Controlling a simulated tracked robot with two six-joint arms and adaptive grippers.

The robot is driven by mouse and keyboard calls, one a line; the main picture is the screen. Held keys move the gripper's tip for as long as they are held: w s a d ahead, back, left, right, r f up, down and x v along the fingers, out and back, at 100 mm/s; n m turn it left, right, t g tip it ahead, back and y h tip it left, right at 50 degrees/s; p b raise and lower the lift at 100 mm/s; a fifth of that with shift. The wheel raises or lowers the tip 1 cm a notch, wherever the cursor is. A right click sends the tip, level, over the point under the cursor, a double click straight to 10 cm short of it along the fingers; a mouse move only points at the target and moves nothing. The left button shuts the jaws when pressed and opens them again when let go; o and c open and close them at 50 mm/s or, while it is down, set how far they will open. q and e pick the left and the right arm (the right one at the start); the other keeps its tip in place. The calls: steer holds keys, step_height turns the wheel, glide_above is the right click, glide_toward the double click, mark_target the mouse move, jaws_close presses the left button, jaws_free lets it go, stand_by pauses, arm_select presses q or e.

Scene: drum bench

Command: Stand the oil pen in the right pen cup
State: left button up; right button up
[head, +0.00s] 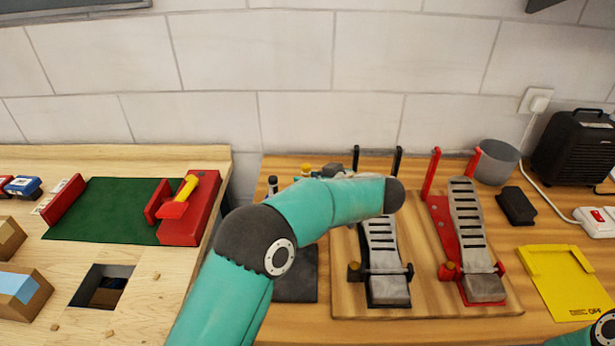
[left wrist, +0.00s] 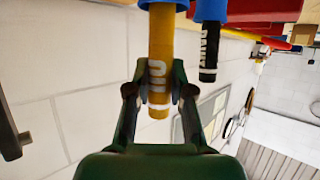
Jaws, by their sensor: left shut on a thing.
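The oil pen (left wrist: 158,60) is amber with pale lettering and a white band. My left gripper (left wrist: 159,92) is shut on it in the left wrist view, which appears upside down. The pen's far end meets a blue pen cup (left wrist: 167,3); I cannot tell how deep it sits. A black marker (left wrist: 209,50) meets a second blue cup (left wrist: 212,11) beside it. In the head view, a yellow tip (head: 305,168) and a black marker tip (head: 272,184) show behind my left arm, which hides the cups. My right gripper is out of view.
Two pedals, one black (head: 383,255) and one red (head: 462,235), stand on a wooden board to the right. A grey cup (head: 496,162) and a black heater (head: 573,148) are behind. A green mat (head: 115,212) lies on the left table, across a gap.

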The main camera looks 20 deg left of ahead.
arm_select(q)
steer(key=o, duration=0.9)
steer(key=shift+c, duration=0.2)
steer(key=shift+d, duration=0.1)
steer(key=v, duration=1.1)
steer(key=shift+s+d+r, duration=0.15)
steer(key=shift+s+d, duration=0.1)
steer(key=shift+s, duration=0.05)
